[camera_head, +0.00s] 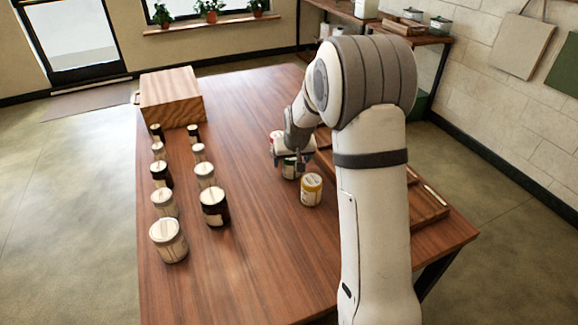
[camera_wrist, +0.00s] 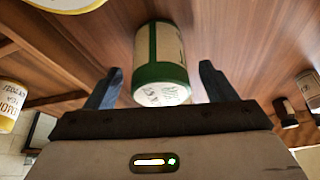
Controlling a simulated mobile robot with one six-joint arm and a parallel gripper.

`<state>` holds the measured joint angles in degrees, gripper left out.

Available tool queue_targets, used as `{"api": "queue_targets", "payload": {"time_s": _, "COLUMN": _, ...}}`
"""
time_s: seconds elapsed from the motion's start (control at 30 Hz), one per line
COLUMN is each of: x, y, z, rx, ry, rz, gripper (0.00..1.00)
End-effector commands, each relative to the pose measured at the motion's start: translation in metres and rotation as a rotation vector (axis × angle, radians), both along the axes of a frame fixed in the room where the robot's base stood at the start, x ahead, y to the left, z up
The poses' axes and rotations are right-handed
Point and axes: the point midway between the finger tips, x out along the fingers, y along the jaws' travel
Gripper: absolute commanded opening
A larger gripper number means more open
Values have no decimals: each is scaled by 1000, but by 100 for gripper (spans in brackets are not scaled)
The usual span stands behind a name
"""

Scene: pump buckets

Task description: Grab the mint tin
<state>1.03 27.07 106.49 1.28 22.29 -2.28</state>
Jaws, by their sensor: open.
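The mint tin is a cream tin with green bands; in the wrist view the tin (camera_wrist: 160,60) lies between the two finger tips, with small gaps showing at both sides. In the head view the tin (camera_head: 289,169) stands on the wooden table, its top partly hidden under my gripper (camera_head: 294,158). In the wrist view my gripper (camera_wrist: 160,72) is open around the tin, and I see no finger pressed on it.
A yellow-banded tin (camera_head: 311,190) stands close by, in front and right of the mint tin. Two rows of jars (camera_head: 168,240) and a wooden box (camera_head: 171,97) occupy the left. A wooden tray (camera_head: 428,207) is at right.

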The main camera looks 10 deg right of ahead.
Motion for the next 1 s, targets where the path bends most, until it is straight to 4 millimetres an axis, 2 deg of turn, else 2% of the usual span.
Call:
{"api": "queue_targets", "payload": {"time_s": 0.1, "x": 7, "y": 0, "z": -17, "rx": 0, "ry": 3, "rz": 0, "gripper": 77}}
{"api": "queue_targets", "payload": {"time_s": 0.2, "x": 10, "y": 0, "z": -24, "rx": 0, "ry": 2, "rz": 0, "gripper": 77}}
{"api": "queue_targets", "payload": {"time_s": 0.47, "x": 11, "y": 0, "z": -26, "rx": 0, "ry": 1, "rz": -1, "gripper": 77}}
{"api": "queue_targets", "payload": {"time_s": 1.0, "x": 11, "y": -1, "z": -26, "rx": 0, "ry": 1, "rz": -2, "gripper": 32}}
